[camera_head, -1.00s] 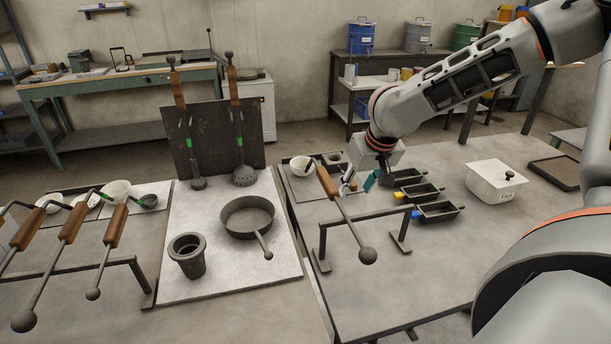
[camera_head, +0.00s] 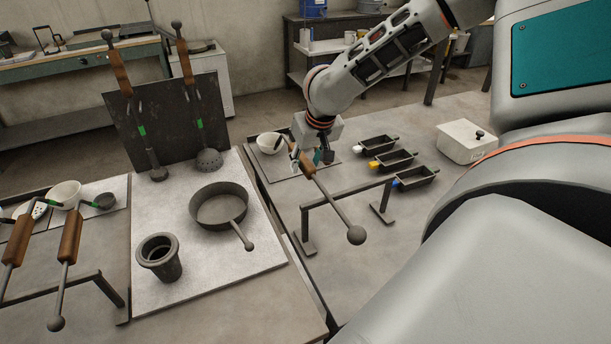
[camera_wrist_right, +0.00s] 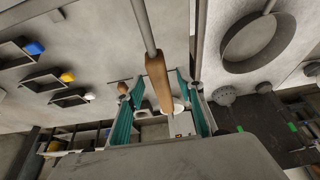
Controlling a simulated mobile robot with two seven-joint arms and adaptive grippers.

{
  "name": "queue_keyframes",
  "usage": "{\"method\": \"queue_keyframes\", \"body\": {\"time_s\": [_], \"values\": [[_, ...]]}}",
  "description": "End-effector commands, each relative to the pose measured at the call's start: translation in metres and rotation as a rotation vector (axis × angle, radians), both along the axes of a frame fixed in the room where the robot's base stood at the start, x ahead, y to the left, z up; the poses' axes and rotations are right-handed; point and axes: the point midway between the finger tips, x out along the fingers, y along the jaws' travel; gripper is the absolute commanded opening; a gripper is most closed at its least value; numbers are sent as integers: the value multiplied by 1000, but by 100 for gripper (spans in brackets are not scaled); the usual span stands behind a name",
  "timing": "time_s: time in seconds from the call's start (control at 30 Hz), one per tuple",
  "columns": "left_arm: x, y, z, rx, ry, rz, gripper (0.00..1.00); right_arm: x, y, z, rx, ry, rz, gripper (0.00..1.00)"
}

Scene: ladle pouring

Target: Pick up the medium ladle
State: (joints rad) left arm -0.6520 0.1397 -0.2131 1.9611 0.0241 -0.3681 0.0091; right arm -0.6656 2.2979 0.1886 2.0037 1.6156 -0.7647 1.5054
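A long tool with a wooden handle (camera_head: 307,168), a metal rod and a ball end (camera_head: 356,235) lies across the right-hand rack (camera_head: 345,193); its far end is hidden by my right gripper. My right gripper (camera_head: 314,158) is at the far part of that handle. In the right wrist view, its teal-padded fingers (camera_wrist_right: 162,112) are apart, with the wooden handle (camera_wrist_right: 158,80) between them and gaps on both sides. Two similar wooden-handled tools (camera_head: 69,235) rest on the left rack. I cannot tell from sizes which is the medium ladle. My left gripper is not in view.
A pan (camera_head: 219,206) and a dark pot (camera_head: 160,257) stand on the pale board. Several small moulds (camera_head: 393,160) and a white lidded box (camera_head: 464,143) are on the right table. A dark upright panel (camera_head: 178,122) holds two hanging tools.

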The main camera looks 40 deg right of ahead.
Motion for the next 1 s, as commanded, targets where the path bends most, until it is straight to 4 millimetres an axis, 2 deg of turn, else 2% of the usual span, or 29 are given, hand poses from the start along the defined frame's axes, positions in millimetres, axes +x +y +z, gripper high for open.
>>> {"method": "queue_keyframes", "body": {"time_s": [0.13,0.4,0.53,0.57,1.0], "values": [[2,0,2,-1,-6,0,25,4,-2,-11,-1,0,-1,38],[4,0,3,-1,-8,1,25,5,-2,-12,0,-1,-1,38],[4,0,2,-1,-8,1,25,5,-2,-12,0,-1,0,4],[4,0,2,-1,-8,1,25,5,-2,-12,0,-1,0,0],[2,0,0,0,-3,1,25,7,-2,-6,-2,-7,1,0]]}}
